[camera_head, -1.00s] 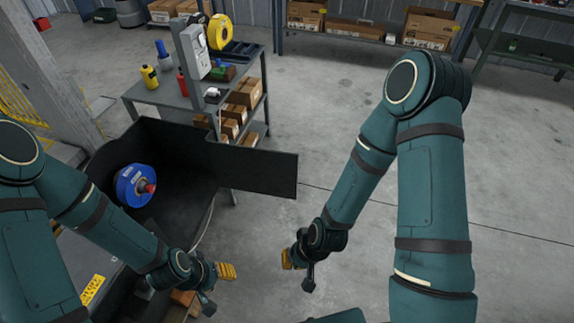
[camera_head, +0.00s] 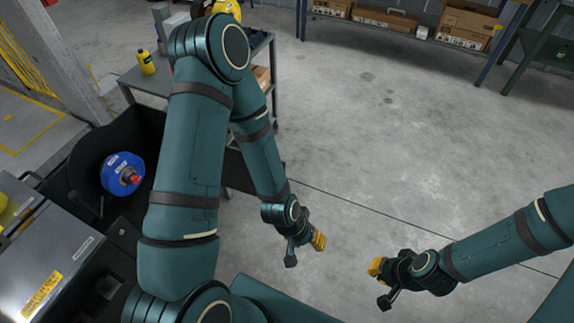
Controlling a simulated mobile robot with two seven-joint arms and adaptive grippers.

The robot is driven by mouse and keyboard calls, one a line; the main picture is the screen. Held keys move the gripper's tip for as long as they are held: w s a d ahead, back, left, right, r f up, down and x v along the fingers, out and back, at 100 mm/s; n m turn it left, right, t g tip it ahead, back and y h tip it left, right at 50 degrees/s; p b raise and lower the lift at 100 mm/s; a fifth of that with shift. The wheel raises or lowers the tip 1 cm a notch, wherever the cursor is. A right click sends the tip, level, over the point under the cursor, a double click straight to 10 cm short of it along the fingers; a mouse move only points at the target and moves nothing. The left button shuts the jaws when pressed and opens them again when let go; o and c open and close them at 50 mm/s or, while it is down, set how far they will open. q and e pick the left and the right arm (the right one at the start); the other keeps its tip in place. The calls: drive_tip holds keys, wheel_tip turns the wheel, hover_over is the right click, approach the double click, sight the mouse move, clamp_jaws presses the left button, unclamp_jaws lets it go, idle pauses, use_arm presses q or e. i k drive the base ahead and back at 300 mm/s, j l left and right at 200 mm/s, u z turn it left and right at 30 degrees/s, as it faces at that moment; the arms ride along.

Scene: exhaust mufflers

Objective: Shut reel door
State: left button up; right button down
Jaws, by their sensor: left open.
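The blue reel (camera_head: 122,174) with a red hub sits inside a black open housing (camera_head: 82,165) at the left. The black door panel (camera_head: 233,168) stands out to the right from the housing, mostly hidden behind my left arm. My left gripper (camera_head: 318,241) is open and empty, with yellow finger pads, in front of the panel and to the right of it in the picture. My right gripper (camera_head: 376,269) is empty over the floor, farther right, and points left. Its fingers are too small to judge.
A grey machine top with a yellow label (camera_head: 42,294) lies at lower left. Behind the housing stands a grey cart (camera_head: 150,82) with a yellow bottle (camera_head: 146,62). Shelves with cardboard boxes (camera_head: 462,30) line the back. The floor at centre and right is clear.

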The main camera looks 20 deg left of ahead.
sight(235, 173)
drive_tip(key=i+l+z, duration=0.35)
drive_tip(key=i, duration=0.15)
drive_tip(key=i+l+z, duration=0.1)
drive_tip(key=i+z, duration=0.2)
drive_tip(key=i, duration=0.25)
drive_tip(key=i+u, duration=0.6)
drive_tip(key=u, duration=0.2)
drive_tip(key=i+l+u, duration=0.2)
drive_tip(key=u, duration=0.25)
drive_tip(key=i+u, duration=0.2)
drive_tip(key=u, duration=0.25)
drive_tip(key=i+l+u, duration=0.15)
drive_tip(key=u, duration=0.3)
drive_tip(key=i+l+u, duration=0.15)
drive_tip(key=u, duration=0.3)
drive_tip(key=i+l+u, duration=0.1)
drive_tip(key=u, duration=0.35)
drive_tip(key=i+l+u, duration=0.1)
drive_tip(key=l+u, duration=0.15)
drive_tip(key=u, duration=0.15)
drive_tip(key=l+u, duration=0.2)
drive_tip(key=u, duration=0.25)
drive_tip(key=i+l+u, duration=0.15)
drive_tip(key=l+u, duration=0.25)
drive_tip(key=i+l+u, duration=0.1)
drive_tip(key=u, duration=0.25)
drive_tip(key=z, duration=0.3)
drive_tip(key=k+l, duration=0.05)
drive_tip(key=l, duration=0.05)
